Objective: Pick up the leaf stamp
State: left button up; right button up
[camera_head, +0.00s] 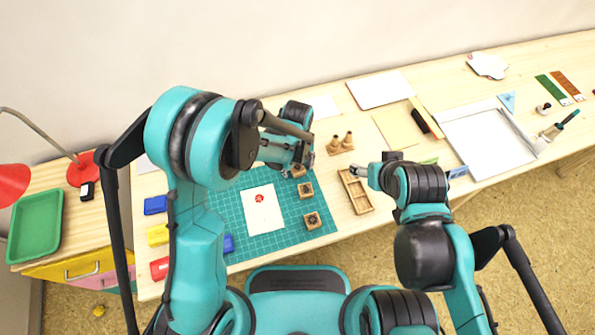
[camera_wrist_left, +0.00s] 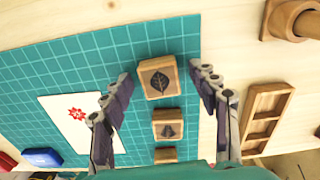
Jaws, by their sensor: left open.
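Three wooden block stamps stand in a row on the green cutting mat (camera_head: 285,235). The far stamp (camera_head: 299,172) lies between the fingers of my open left gripper (camera_head: 302,163) in the left wrist view (camera_wrist_left: 160,82). Its top (camera_wrist_left: 158,78) carries a dark, leaf-like motif. The middle stamp (camera_head: 306,190) also shows a dark, pointed leaf-like motif in the wrist view (camera_wrist_left: 168,124). The near stamp (camera_head: 312,220) is partly cut off there (camera_wrist_left: 165,155). Neither finger visibly touches a stamp. My right gripper (camera_head: 358,171) hovers by the wooden tray; its jaws are too small to judge.
A white card with a red print (camera_head: 262,210) lies on the mat, left of the stamps. The divided wooden tray (camera_head: 347,188) and a wooden holder with pegs (camera_head: 341,147) stand to the right. Blue (camera_head: 155,205), yellow (camera_head: 157,236) and red (camera_head: 159,268) inkpads sit left.

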pick_arm(q)
jog(key=shift+f, duration=0.1)
jog(key=c, duration=1.1)
jog(key=shift+r+p, duration=0.4)
jog(key=shift+r, duration=0.3)
notch_tip(320, 180, up, 3)
jog(key=shift+p, duration=0.75)
jog(key=s+d+r+p, duration=0.3)
jog(key=s+d+r, duration=0.3)
jog(key=s, duration=0.3)
jog(key=shift+d+r, duration=0.35)
jog(key=shift+d, duration=0.4)
